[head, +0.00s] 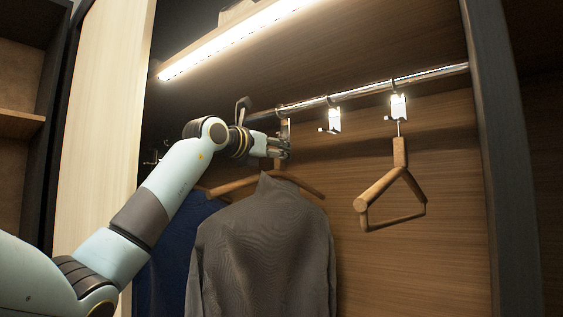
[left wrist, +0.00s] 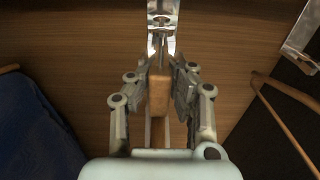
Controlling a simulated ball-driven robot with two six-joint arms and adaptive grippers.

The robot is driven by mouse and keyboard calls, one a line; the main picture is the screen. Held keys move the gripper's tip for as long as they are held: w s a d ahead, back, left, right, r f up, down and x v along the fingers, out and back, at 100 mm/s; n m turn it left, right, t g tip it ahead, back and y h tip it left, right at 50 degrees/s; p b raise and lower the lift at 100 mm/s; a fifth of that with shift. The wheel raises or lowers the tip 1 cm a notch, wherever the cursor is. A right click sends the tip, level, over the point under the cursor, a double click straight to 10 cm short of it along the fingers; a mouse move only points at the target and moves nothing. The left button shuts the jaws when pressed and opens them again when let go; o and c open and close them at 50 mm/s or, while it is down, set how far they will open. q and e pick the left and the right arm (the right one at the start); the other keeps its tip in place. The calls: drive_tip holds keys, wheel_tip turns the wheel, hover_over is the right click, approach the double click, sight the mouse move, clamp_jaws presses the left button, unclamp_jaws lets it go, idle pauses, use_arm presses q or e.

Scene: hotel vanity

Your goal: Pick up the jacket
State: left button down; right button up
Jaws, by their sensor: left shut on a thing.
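The grey jacket (head: 262,245) hangs in the closet on a wooden hanger (head: 232,187). My left gripper (head: 284,149) is at the top of this hanger, just under the rail. In the left wrist view my left gripper (left wrist: 167,80) has its fingers closed on both sides of the wooden hanger neck (left wrist: 159,95). A metal holder (left wrist: 163,20) is just beyond the fingertips. The jacket itself does not show clearly in the left wrist view. My right gripper is not in view.
A metal rail (head: 365,80) runs across the closet. An empty wooden hanger (head: 400,185) hangs to the right, and an empty metal holder (head: 333,120) is between. A dark blue garment (head: 180,240) hangs behind to the left. The closet's right post (head: 497,150) bounds the space.

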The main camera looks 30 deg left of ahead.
use_arm(q)
drive_tip(key=s+a+b, duration=0.1)
drive_tip(key=s+b, duration=0.9)
drive_tip(key=s, duration=0.7)
drive_tip(key=shift+a+b, duration=0.2)
drive_tip(key=shift+b, duration=0.2)
drive_tip(key=shift+s+f+b, duration=0.1)
drive_tip(key=shift+b, duration=0.2)
drive_tip(key=s+b, duration=0.6)
drive_tip(key=shift+s+a, duration=0.25)
drive_tip(key=shift+s, duration=0.15)
drive_tip(key=shift+r, duration=0.25)
idle(0.4)
